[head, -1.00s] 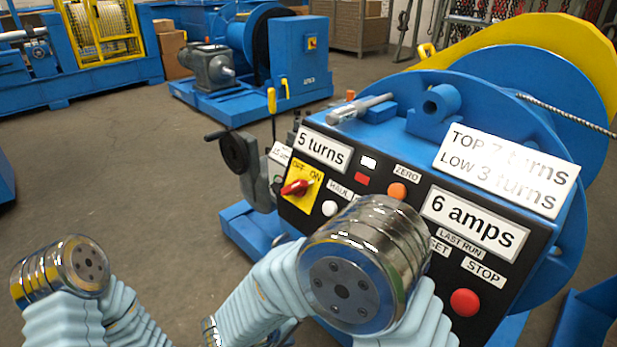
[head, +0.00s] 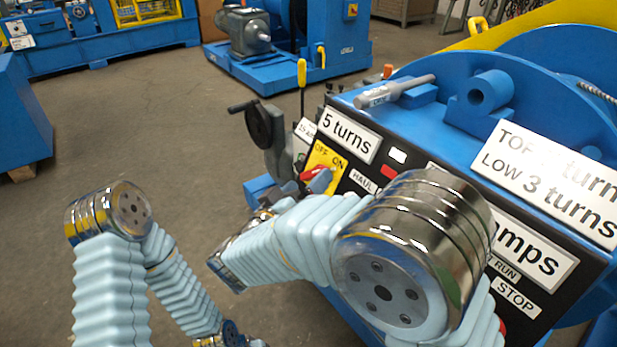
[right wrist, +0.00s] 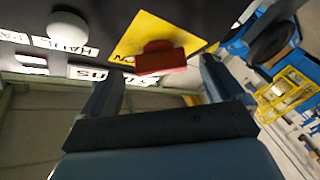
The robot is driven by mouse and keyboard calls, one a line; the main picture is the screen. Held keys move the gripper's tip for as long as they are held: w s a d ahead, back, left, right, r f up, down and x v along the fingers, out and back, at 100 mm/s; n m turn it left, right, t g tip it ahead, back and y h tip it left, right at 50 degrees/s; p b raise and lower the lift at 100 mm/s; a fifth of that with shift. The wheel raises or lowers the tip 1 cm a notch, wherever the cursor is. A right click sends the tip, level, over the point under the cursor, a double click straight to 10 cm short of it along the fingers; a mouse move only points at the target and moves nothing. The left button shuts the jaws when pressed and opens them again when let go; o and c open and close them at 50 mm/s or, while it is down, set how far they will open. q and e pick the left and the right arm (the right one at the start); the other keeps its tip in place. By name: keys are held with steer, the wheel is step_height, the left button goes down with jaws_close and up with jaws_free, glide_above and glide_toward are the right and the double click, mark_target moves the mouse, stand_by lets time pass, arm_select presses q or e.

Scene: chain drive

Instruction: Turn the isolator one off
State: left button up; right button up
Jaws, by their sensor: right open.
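The isolator is a red knob (head: 311,173) on a yellow plate (head: 327,157) marked OFF and ON, at the left end of the black panel. In the right wrist view the red knob (right wrist: 160,58) lies between and just ahead of my open fingers, with the yellow plate (right wrist: 150,30) behind it. My right gripper (right wrist: 160,70) is empty; I see no clear contact. In the head view a fingertip of it covers part of the knob, and my right forearm hides the rest of the gripper. My left arm shows, but its gripper does not.
A white button (right wrist: 68,29) sits beside the plate in the right wrist view. A handwheel (head: 259,126) and a yellow-tipped lever (head: 301,75) stand left of the panel. The panel carries other labels, including "5 turns" (head: 349,134). Floor to the left is clear.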

steer(key=shift+x, duration=0.9)
steer(key=c, duration=1)
steer(key=shift+c, duration=0.2)
